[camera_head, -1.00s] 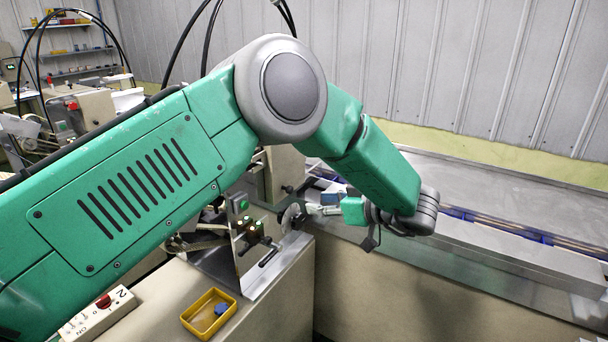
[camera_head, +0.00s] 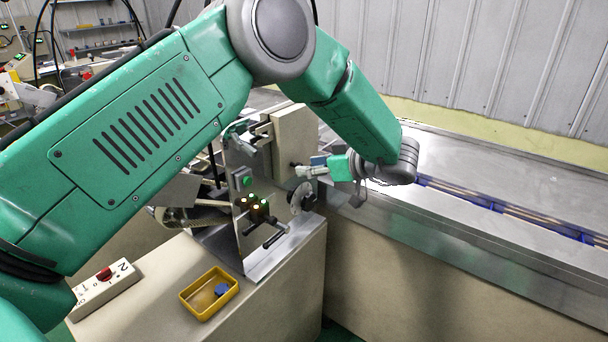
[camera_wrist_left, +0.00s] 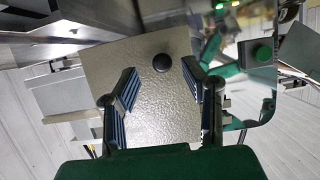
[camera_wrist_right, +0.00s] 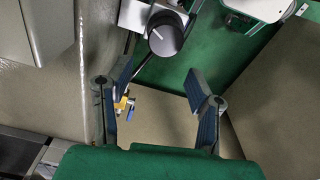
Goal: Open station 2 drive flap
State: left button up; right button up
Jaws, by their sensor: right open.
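The beige flap panel (camera_head: 294,138) stands upright at the machine, beyond the control plate with lit lamps. In the left wrist view the flap (camera_wrist_left: 165,105) faces the camera, and its round black knob (camera_wrist_left: 161,62) shows beyond the fingertips, between them. My left gripper (camera_head: 308,171) is just right of the flap in the head view; its fingers (camera_wrist_left: 157,80) are spread and hold nothing. I cannot tell whether they touch the panel. My right gripper (camera_wrist_right: 162,85) is open and empty in its wrist view, and I do not make it out in the head view.
The green button (camera_head: 247,181) and a disc (camera_head: 301,198) are near the left gripper. A long steel conveyor (camera_head: 470,240) runs right. A dark knob (camera_wrist_right: 165,36) shows in the right wrist view.

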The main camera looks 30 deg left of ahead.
jog(key=shift+s+d+f+b, duration=0.1)
jog(key=shift+d+f+b, duration=0.1)
jog(key=shift+f+b, duration=0.3)
pick_arm(q)
jog(key=shift+x, duration=1.15)
pick_arm(e)
jog(key=shift+a, duration=0.1)
pick_arm(q)
jog(key=shift+a, duration=0.15)
jog(key=shift+s+a, duration=0.1)
grip_shut()
pick_arm(e)
jog(key=shift+a, duration=0.15)
